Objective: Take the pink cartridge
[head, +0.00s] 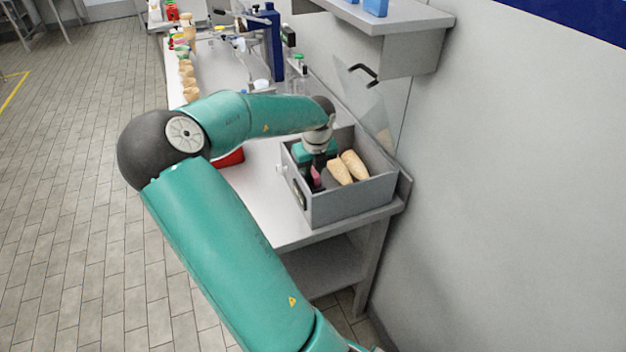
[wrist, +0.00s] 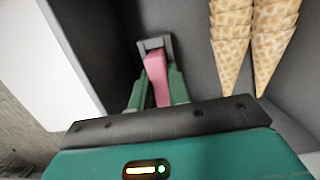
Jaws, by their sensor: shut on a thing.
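The pink cartridge (wrist: 156,79) stands in the wrist view between the two green fingers of my gripper (wrist: 158,88). My gripper is shut on it. The far end of the cartridge is at a small grey square frame (wrist: 155,42) on the floor of a grey open box; I cannot tell whether it still sits in that frame. In the head view my gripper (head: 318,178) reaches down inside the grey box (head: 352,203), and a bit of the pink cartridge (head: 316,173) shows beside it.
Two stacks of waffle cones (wrist: 230,45) lie in the box to the right of my gripper. The box's clear lid (head: 366,100) with a black handle stands open behind it. A red object (head: 232,158) sits left of the box. A shelf (head: 400,18) overhangs the bench behind.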

